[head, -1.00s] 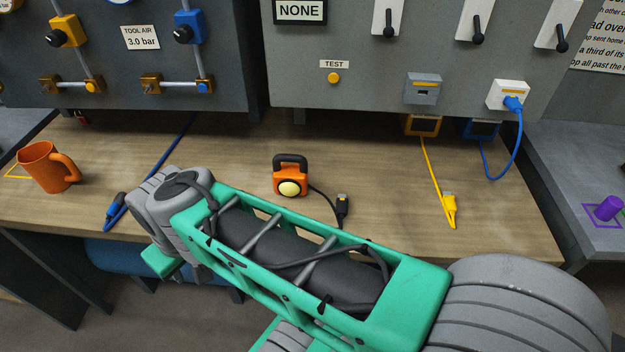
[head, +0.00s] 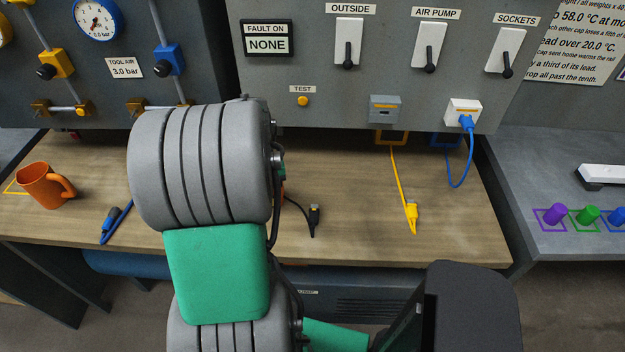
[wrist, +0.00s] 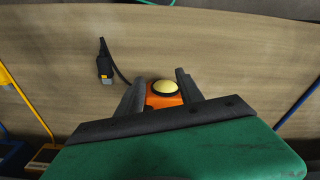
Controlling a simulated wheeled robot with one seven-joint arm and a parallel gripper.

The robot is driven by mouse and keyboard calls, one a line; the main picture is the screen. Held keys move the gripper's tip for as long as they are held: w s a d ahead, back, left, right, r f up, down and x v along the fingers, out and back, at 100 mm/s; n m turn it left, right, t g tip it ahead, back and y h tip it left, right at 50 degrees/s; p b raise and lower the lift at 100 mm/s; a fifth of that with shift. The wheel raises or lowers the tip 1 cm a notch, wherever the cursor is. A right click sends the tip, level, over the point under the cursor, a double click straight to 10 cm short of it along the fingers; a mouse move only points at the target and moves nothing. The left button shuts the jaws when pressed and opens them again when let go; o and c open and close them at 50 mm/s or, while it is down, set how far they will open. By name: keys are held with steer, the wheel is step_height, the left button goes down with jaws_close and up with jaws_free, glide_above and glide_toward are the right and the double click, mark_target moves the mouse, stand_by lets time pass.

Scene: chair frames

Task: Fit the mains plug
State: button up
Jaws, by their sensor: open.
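A yellow plug (head: 411,217) on a yellow cable lies on the bench, below a grey socket (head: 384,109) with a yellow mark. A blue plug (head: 465,122) sits in the white socket (head: 462,109) to its right. A black plug (head: 314,214) on a black lead lies left of the yellow one; it also shows in the wrist view (wrist: 105,69). My gripper (wrist: 160,77) is open and empty in the wrist view. Its fingers point over the bench, with the orange lamp (wrist: 164,99) between them in the picture; contact cannot be told. My arm hides gripper and lamp in the head view.
An orange mug (head: 43,186) and a blue hose connector (head: 109,222) are at the bench's left. Switches (head: 430,46) line the panel above the sockets. Purple, green and blue pieces (head: 587,214) stand on the right side table. Bench around the yellow plug is clear.

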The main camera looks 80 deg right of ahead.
mark_target(314, 216)
steer(key=s+d+m, duration=0.1)
steer(key=s, duration=0.3)
steer(key=s+d+f+m+p, duration=0.1)
steer(key=s+d, duration=0.1)
steer(key=s, duration=0.1)
steer(key=s+d+m, duration=0.1)
steer(key=s, duration=0.3)
steer(key=shift+s+d+f+y+p, duration=0.2)
steer(key=shift+s+f+y+p, duration=0.05)
steer(key=shift+s+y+p, duration=0.1)
steer(key=shift+s+f, duration=0.15)
steer(key=shift+f, duration=0.1)
step_height(314, 216, down, 8)
steer(key=b, duration=0.6)
steer(key=shift+r, duration=0.25)
jaws_close()
steer(key=shift+r, duration=0.1)
steer(key=shift+r+p, duration=1.9)
steer(key=shift+r, duration=0.5)
